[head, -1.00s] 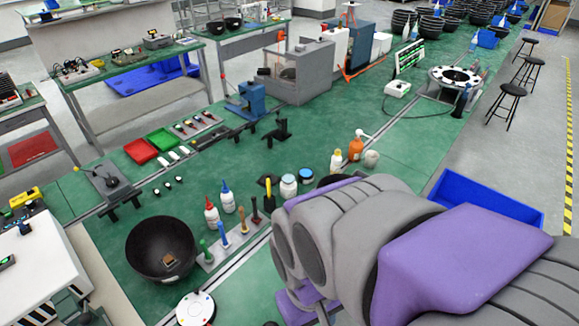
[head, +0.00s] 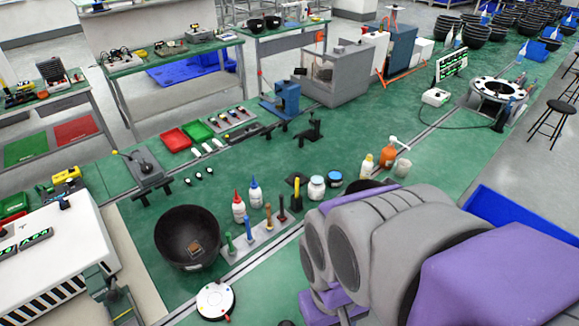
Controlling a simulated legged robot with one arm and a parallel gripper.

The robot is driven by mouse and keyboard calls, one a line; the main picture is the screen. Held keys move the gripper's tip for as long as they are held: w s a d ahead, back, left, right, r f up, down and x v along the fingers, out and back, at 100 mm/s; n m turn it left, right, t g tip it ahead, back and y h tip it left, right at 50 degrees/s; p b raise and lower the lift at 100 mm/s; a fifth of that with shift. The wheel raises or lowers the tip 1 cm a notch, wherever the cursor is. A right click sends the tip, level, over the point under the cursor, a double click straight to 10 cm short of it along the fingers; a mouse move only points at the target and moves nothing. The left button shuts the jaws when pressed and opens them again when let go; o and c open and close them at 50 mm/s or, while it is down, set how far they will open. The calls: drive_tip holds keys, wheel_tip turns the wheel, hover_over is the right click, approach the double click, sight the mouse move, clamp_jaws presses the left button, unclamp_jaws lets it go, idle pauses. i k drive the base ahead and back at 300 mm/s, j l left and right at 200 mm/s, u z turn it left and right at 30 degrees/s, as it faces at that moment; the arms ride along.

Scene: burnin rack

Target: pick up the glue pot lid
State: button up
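Two small jars stand on the green bench right of centre: one with a white lid (head: 316,181) and one with a blue top (head: 335,176). I cannot tell for sure which top is the glue pot lid. My grey and purple arm fills the lower right, in front of the bench. Its fingertips do not show, so I cannot see whether anything is held.
A large black bowl (head: 188,238), red-capped (head: 238,208) and blue-capped (head: 256,195) bottles and a holder of coloured-handled tools (head: 258,238) stand left of my arm. A blue bin (head: 510,215) lies at the right. The bench centre (head: 265,165) is mostly clear.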

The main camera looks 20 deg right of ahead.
sight(302, 177)
drive_tip(key=i+l+u, duration=0.15)
drive_tip(key=l+u, duration=0.25)
drive_tip(key=l, duration=0.45)
drive_tip(key=l+u, duration=0.35)
drive_tip(key=l, duration=0.45)
drive_tip(key=k+l+u, duration=0.1)
drive_tip(key=l+u, duration=0.3)
drive_tip(key=l, duration=0.45)
